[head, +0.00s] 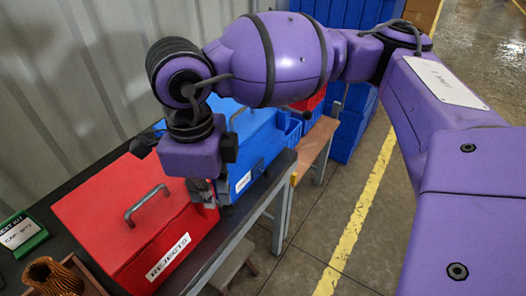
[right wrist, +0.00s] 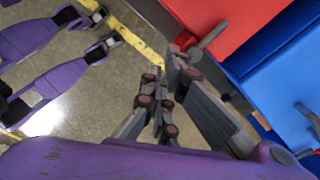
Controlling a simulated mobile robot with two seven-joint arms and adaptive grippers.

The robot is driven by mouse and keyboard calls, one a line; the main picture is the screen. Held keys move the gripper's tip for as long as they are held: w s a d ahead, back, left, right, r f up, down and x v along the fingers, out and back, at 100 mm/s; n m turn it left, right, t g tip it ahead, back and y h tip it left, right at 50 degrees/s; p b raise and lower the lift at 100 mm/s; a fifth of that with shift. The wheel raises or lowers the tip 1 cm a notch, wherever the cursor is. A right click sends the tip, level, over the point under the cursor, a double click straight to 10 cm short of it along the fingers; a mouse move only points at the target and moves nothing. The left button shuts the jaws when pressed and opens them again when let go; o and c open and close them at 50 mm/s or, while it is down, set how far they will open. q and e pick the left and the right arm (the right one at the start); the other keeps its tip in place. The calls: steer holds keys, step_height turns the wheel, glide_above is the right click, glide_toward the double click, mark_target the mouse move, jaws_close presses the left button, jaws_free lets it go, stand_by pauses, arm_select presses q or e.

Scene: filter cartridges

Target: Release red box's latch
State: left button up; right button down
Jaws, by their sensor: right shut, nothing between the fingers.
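The red box (head: 95,215) sits on the dark bench at the left of the head view, lid down, with a grey handle on top and a "REJECTS" label on its front. In the right wrist view, a grey latch lever (right wrist: 208,38) with a dark red end sticks out from the red box (right wrist: 228,12). My right gripper (head: 203,193) points down at the box's front right corner. In the right wrist view its shut, empty fingers (right wrist: 168,72) are close to the latch; I cannot tell whether they touch. My left gripper is not seen.
A blue box (head: 252,140) with a handle stands close to the right of the red one. A brown ribbed vase (head: 52,278) and a green card holder (head: 20,235) are at the lower left.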

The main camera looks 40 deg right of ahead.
steer(key=shift+d+f, duration=0.15)
steer(key=shift+d, duration=0.4)
steer(key=shift+d, duration=0.1)
steer(key=shift+w+d, duration=0.2)
steer(key=shift+d, duration=0.4)
steer(key=shift+w, duration=0.1)
steer(key=shift+w+d+b, duration=0.3)
steer(key=shift+w+d, duration=0.05)
steer(key=shift+d, duration=0.2)
steer(key=shift+w, duration=0.15)
